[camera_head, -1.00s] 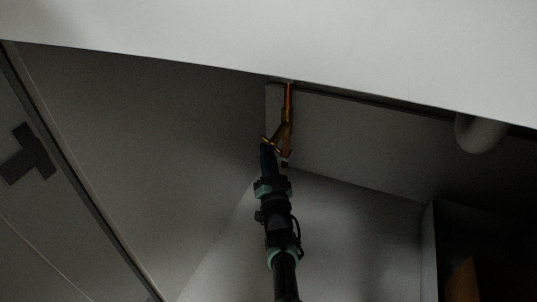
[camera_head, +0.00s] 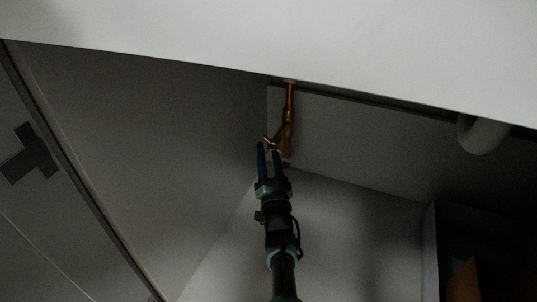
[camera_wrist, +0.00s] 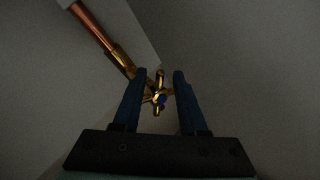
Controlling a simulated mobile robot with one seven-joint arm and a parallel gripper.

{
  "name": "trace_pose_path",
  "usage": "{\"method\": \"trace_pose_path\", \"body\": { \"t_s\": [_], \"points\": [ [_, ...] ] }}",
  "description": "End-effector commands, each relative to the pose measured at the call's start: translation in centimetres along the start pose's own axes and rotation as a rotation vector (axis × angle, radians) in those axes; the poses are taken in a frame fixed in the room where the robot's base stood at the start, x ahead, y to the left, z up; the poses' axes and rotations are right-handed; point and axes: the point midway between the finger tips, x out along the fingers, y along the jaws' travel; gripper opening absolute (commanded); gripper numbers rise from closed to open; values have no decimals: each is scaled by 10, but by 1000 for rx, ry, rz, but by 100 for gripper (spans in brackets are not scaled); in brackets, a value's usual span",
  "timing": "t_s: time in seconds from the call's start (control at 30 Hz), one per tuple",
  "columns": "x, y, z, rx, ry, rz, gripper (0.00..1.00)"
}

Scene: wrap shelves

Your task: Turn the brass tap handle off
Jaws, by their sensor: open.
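The brass tap handle (camera_wrist: 158,97) is a small cross-shaped knob with a blue centre, in the middle of the wrist view. It sits on a brass valve body (camera_wrist: 122,62) joined to a copper pipe (camera_wrist: 92,25). In the head view the handle (camera_head: 271,143) is small and dark, at the lower end of the pipe (camera_head: 290,98). My gripper (camera_wrist: 158,76) is open, with its two blue fingers on either side of the handle in the wrist view. Whether the fingers touch the handle cannot be told. In the head view my gripper (camera_head: 268,148) reaches up to the handle from below.
A pale panel edge (camera_head: 270,40) spans the top of the head view. A white curved pipe (camera_head: 482,134) hangs at the right. A dark open box (camera_head: 430,240) with something orange inside (camera_head: 462,282) stands at lower right. Grey walls surround the tap.

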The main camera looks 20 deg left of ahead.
Motion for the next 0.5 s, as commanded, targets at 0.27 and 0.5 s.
{"method": "trace_pose_path", "body": {
  "t_s": [0.27, 0.5],
  "points": [
    [-12, -1, -3, 0, 0, 3, 42],
    [-54, -2, -6, 3, -1, 6, 42]
  ]
}}
